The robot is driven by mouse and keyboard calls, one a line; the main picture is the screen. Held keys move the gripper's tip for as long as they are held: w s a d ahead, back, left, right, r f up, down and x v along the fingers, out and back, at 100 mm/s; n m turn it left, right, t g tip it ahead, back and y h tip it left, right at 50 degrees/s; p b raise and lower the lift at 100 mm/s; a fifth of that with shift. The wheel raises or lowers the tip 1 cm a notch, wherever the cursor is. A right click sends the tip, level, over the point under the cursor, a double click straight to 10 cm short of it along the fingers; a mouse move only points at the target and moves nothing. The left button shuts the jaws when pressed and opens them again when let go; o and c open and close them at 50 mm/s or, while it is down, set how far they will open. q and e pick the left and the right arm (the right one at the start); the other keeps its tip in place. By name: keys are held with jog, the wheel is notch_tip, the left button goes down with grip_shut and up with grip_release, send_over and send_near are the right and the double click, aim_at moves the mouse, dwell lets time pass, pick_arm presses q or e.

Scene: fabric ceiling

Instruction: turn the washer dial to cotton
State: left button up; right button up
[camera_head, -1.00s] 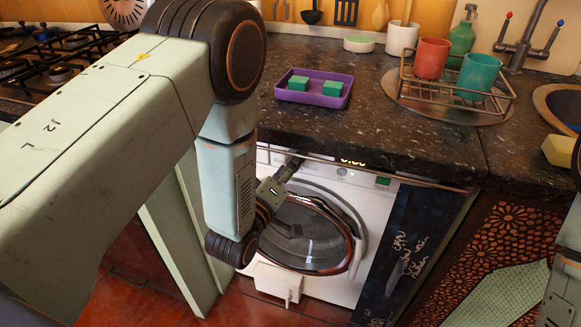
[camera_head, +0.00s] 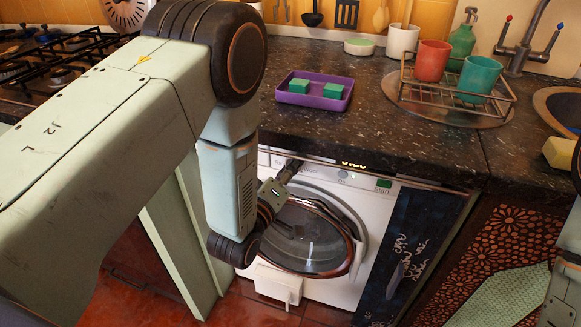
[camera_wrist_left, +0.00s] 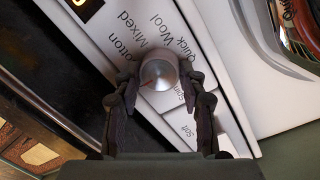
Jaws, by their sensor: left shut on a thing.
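The white washer (camera_head: 376,208) stands under the counter with its round glass door shut. Its dial (camera_wrist_left: 159,71) is a silver knob in the left wrist view, with the labels Cotton, Mixed, Wool and Quick printed around its far side. My left gripper (camera_wrist_left: 160,84) is shut on the dial, one finger on each side. In the head view the left gripper (camera_head: 291,167) reaches the top left of the washer panel and hides the dial there. I cannot tell which label the dial points to. My right gripper is out of view.
The dark counter (camera_head: 400,142) overhangs the panel closely. On it are a purple tray (camera_head: 314,101) with two green blocks and a wire rack (camera_head: 459,90) with two cups. A small lit display (camera_head: 354,165) and a green Start button (camera_head: 384,183) sit right of the dial.

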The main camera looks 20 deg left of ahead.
pick_arm(q)
jog(key=shift+m, duration=0.3)
jog(key=shift+r+m+g+y+p, duration=0.1)
jog(key=shift+m+g+y+p, duration=0.3)
jog(key=shift+m+p, duration=2.65)
jog(key=shift+m+b, duration=0.85)
jog(key=shift+m, duration=0.1)
jog(key=o, duration=1.2)
jog(key=shift+c, duration=0.2)
